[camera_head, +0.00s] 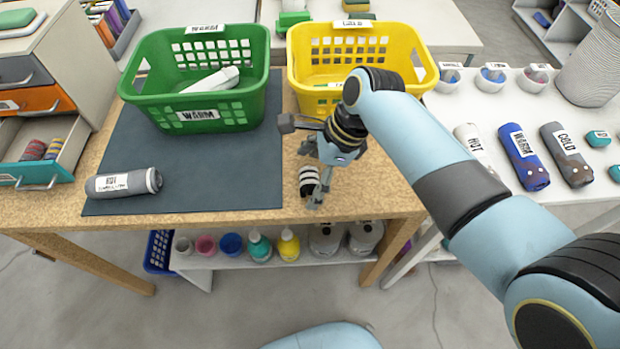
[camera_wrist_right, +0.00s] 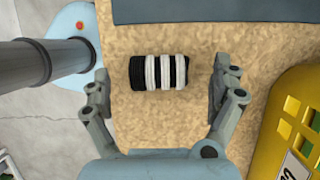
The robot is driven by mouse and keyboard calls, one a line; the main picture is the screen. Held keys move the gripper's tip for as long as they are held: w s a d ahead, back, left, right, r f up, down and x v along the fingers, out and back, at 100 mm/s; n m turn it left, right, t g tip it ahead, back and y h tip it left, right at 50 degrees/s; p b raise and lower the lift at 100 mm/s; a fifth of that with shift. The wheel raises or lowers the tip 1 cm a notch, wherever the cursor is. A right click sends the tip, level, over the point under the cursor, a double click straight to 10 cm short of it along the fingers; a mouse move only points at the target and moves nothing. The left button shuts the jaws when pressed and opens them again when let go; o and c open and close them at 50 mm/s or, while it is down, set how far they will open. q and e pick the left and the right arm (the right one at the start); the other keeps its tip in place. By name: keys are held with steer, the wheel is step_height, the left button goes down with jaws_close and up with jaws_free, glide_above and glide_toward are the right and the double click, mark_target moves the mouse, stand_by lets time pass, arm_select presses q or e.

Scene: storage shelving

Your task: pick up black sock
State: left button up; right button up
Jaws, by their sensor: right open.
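The black sock, rolled up with white stripes, lies on the cork-coloured table near its front edge (camera_head: 308,181). It also shows in the right wrist view (camera_wrist_right: 159,72), lying crosswise between my fingers. My right gripper (camera_head: 318,177) is open and empty. In the wrist view its two fingers (camera_wrist_right: 159,88) stand apart on either side of the sock, with a gap at both ends. I cannot tell how far above the table the fingertips are. In the head view the gripper partly covers the sock. My left gripper is not in view.
A green basket (camera_head: 150,95) holding a white item and a yellow basket (camera_head: 415,75) stand at the back of the table. A grey roll (camera_head: 124,183) lies on the dark mat (camera_head: 220,180). Bottles stand on the shelf below.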

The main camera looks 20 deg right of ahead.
steer(key=c, duration=1.1)
steer(key=shift+o, duration=0.2)
steer(key=shift+r, duration=0.1)
